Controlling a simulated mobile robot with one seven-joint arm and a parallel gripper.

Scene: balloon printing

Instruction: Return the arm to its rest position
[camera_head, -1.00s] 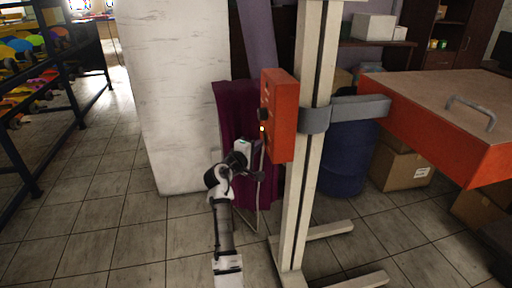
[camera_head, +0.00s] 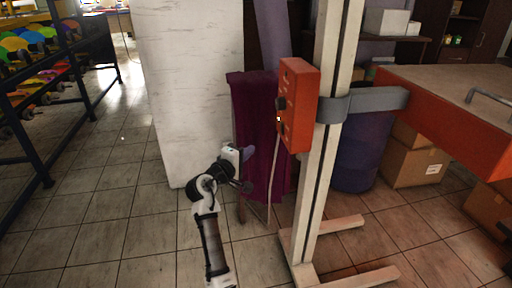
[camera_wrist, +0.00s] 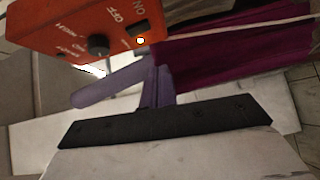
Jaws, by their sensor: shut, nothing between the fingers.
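My arm rises from the bottom of the head view, bent at the elbow, with a white and black wrist. My gripper (camera_head: 249,154) is at its end, in front of the maroon cloth (camera_head: 262,130) and left of the red control box (camera_head: 298,105). Its purple-grey fingers also show in the wrist view (camera_wrist: 152,88). It is shut and empty, apart from the box. In the wrist view the box (camera_wrist: 85,35) is at the upper left, with a black knob, ON and OFF lettering and a lit orange lamp.
The box is fixed to a pale upright post (camera_head: 327,150) with feet on the tiles. A red-sided table (camera_head: 440,120) stands at right, with a blue barrel (camera_head: 360,155) and cardboard boxes (camera_head: 412,160). A white pillar (camera_head: 190,90) is behind my arm. A dark rack (camera_head: 60,90) stands left; floor between is clear.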

